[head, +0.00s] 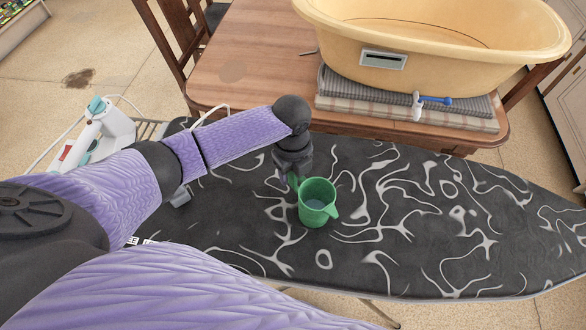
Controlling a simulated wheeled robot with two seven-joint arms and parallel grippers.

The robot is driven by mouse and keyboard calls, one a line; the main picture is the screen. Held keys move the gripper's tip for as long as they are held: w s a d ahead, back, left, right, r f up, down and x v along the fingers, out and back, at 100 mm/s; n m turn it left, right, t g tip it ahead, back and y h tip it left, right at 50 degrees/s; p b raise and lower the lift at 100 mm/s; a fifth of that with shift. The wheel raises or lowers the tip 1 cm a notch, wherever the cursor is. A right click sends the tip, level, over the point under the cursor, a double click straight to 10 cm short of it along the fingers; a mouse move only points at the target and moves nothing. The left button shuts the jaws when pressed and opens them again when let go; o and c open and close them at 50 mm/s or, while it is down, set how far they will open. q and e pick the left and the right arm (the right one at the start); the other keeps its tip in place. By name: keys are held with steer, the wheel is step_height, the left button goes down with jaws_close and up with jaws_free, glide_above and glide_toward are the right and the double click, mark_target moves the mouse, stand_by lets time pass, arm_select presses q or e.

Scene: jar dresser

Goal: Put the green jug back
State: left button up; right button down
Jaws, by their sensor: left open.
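The green jug (317,208) stands upright on the black-and-white patterned ironing board (420,245). My right gripper is out of the frame.
A wooden table (250,65) stands behind the board. A yellow tub (440,30) rests there on folded cloths (345,100), with a blue-and-white item (432,101) beside it. An iron (98,135) stands at the board's left end. The board's right half is clear.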

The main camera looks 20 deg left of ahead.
arm_select(q)
step_height(320, 180, up, 12)
steer(key=p, duration=0.3)
steer(key=shift+a, duration=0.15)
steer(key=shift+f, duration=0.1)
